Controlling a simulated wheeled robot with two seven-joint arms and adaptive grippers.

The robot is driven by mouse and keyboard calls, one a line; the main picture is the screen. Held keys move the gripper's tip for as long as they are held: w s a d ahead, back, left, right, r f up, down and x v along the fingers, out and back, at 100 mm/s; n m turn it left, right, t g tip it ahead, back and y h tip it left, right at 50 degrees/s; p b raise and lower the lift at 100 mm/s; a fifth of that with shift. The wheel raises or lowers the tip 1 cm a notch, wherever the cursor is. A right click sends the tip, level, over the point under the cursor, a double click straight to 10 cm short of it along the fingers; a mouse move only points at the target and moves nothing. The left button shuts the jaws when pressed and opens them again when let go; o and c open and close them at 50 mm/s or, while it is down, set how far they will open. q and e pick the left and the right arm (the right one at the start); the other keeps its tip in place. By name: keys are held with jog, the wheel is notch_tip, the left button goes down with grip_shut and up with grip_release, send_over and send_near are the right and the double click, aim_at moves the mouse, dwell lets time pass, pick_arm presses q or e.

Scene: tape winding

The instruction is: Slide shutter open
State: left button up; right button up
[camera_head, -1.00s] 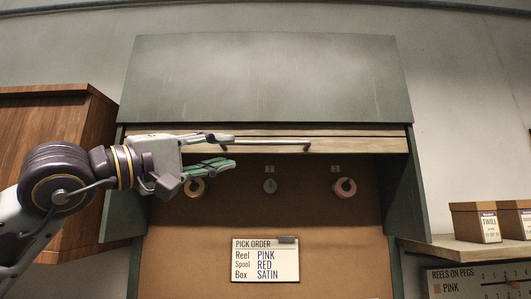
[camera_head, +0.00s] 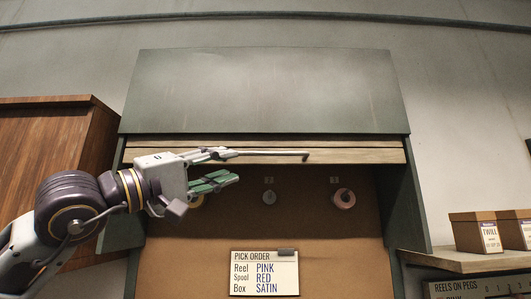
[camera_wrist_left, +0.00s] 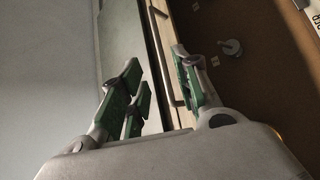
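The shutter (camera_head: 365,157) is a pale wooden slatted panel, gathered high in the cabinet opening under the grey-green top cover. Its thin dark handle bar (camera_head: 285,155) runs along the front, with the left end hidden by my gripper. My left gripper (camera_head: 236,167) is open at the left part of the handle, one finger at the bar's height and one below. Whether it touches the bar I cannot tell. In the left wrist view its green-padded fingers (camera_wrist_left: 157,75) are spread apart, with the shutter strip visible between them. My right gripper is not in view.
A pick order card (camera_head: 264,272) hangs below. A wooden cabinet (camera_head: 50,165) stands left; boxes (camera_head: 475,232) sit on the right shelf.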

aim_at(263, 154)
pick_arm(q)
jog(key=shift+p+x, duration=2.3)
jog(key=shift+x, duration=4)
grip_shut()
